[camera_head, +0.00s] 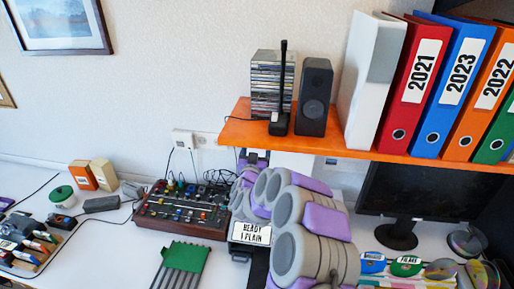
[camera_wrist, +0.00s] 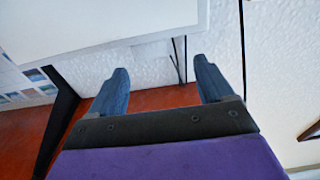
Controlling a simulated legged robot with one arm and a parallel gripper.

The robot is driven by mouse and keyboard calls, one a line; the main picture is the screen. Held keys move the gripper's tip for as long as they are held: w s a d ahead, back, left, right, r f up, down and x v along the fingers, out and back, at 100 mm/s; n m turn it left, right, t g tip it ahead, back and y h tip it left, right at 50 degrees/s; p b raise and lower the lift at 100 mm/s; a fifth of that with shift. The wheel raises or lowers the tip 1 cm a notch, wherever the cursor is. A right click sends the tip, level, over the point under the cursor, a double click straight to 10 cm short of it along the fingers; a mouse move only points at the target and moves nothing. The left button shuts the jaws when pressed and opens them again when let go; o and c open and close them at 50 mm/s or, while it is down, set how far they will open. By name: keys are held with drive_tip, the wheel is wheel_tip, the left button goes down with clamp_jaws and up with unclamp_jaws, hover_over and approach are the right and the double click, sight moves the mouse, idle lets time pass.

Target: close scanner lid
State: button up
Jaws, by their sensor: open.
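My gripper (camera_wrist: 160,66) shows in the wrist view with its two blue fingers spread apart and nothing between them. A large pale flat panel (camera_wrist: 90,22) with a thin edge lies beyond the left finger. It may be the scanner lid, but I cannot tell for sure. In the camera_head view my purple and grey arm reaches toward the wall below the shelf and hides much behind it. A white surface (camera_head: 292,161) shows just behind it under the shelf. No scanner is clearly recognisable there. Contact between gripper and panel is not visible.
An orange shelf (camera_head: 340,150) overhangs the desk, holding a black speaker (camera_head: 314,97), stacked disc cases (camera_head: 271,84) and binders (camera_head: 411,85).

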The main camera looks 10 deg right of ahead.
drive_tip(key=d+r+p+v, duration=0.1)
drive_tip(key=p+v, duration=0.1)
drive_tip(key=v, duration=0.9)
drive_tip(key=shift+s+r+p, duration=0.3)
drive_tip(key=shift+s+p, duration=0.05)
drive_tip(key=shift+s, duration=0.15)
idle(0.4)
drive_tip(key=shift+a, duration=0.35)
drive_tip(key=shift+d, duration=0.15)
